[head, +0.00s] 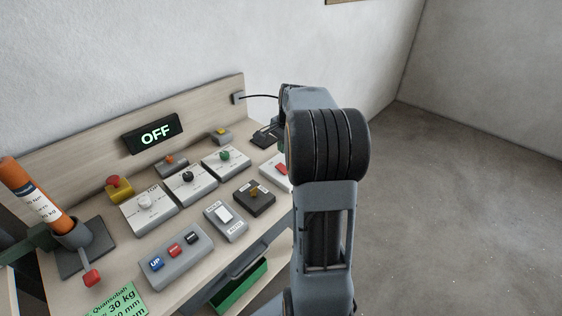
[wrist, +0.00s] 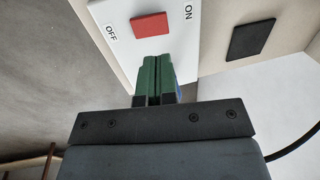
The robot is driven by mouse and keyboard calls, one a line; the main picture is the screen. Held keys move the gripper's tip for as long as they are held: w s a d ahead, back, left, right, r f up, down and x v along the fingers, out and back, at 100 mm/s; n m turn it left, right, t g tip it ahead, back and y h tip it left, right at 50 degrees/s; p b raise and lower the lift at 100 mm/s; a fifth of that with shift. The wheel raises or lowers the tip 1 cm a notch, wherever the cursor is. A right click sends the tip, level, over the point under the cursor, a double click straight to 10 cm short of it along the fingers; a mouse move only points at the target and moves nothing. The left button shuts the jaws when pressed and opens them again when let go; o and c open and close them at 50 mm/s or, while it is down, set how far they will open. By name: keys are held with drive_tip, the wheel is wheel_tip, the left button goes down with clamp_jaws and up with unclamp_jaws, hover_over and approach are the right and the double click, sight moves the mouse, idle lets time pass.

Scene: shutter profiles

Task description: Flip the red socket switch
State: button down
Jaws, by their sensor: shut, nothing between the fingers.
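The red socket switch (wrist: 151,27) is a red rocker on a white plate (wrist: 188,62) marked ON and OFF in the wrist view. My gripper (wrist: 155,62) is shut and empty, with its green fingertips just short of the red rocker in the picture; I cannot tell whether they touch the plate.
The wooden panel holds a lit OFF display (head: 153,133), a yellow-and-red stop button (head: 118,187), several knob plates, and a grey box (head: 176,257) with several buttons. An orange cylinder (head: 38,198) stands at left. A dark square (wrist: 251,38) lies beyond the switch. Open floor is at right.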

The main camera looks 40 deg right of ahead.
sight(283, 168)
drive_tip(key=shift+w+a+f, duration=0.1)
drive_tip(key=shift+w+f, duration=0.1)
drive_tip(key=shift+f, duration=1)
drive_tip(key=shift+w+d+f, duration=0.1)
drive_tip(key=shift+w+f, duration=0.1)
drive_tip(key=shift+f, duration=0.95)
drive_tip(key=shift+w+a+f, duration=0.1)
drive_tip(key=shift+w+f, duration=0.1)
drive_tip(key=shift+f, duration=1)
drive_tip(key=shift+w+a+g+p, duration=0.15)
drive_tip(key=shift+g+p, duration=0.25)
drive_tip(key=shift+p, duration=0.65)
drive_tip(key=shift+f+b, duration=0.25)
drive_tip(key=shift+b, duration=0.05)
drive_tip(key=shift+s, duration=0.2)
drive_tip(key=shift+s+d+r, duration=0.2)
drive_tip(key=shift+s+d, duration=0.05)
drive_tip(key=shift+s, duration=0.4)
drive_tip(key=shift+r, duration=0.1)
